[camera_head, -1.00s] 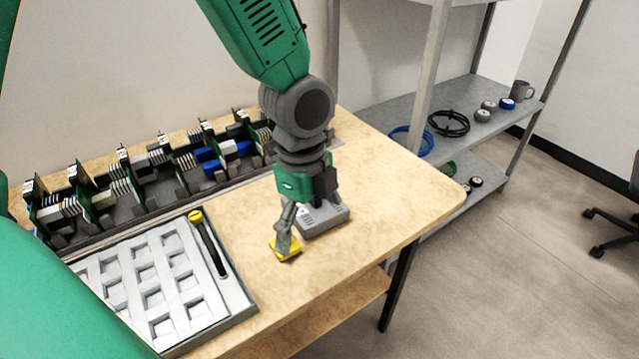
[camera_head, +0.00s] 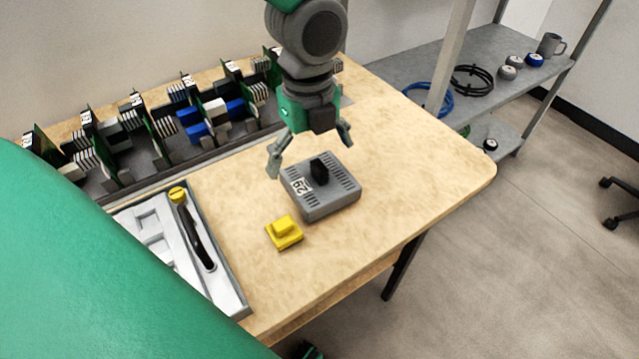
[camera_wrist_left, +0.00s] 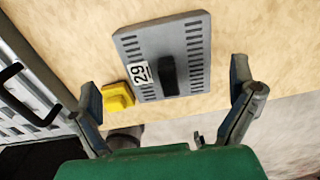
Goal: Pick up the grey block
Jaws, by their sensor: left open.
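The grey block (camera_head: 325,197) lies flat on the wooden table, with vent slots, a white "29" label and a black upright handle (camera_head: 319,171) on top. My left gripper (camera_head: 309,152) is open and empty, above the block and towards its far side, with its fingers spread. In the left wrist view the grey block (camera_wrist_left: 190,62) shows between and beyond the two fingers of the gripper (camera_wrist_left: 165,88). The fingers do not appear to touch it. My right gripper is not in view.
A yellow block (camera_head: 284,234) sits close beside the grey block. A tray (camera_head: 228,290) with a yellow-ended black tool is at the left. A rack of boards (camera_head: 150,175) runs along the back. Table to the right is clear, up to its edge. A metal shelf (camera_head: 395,75) stands beyond.

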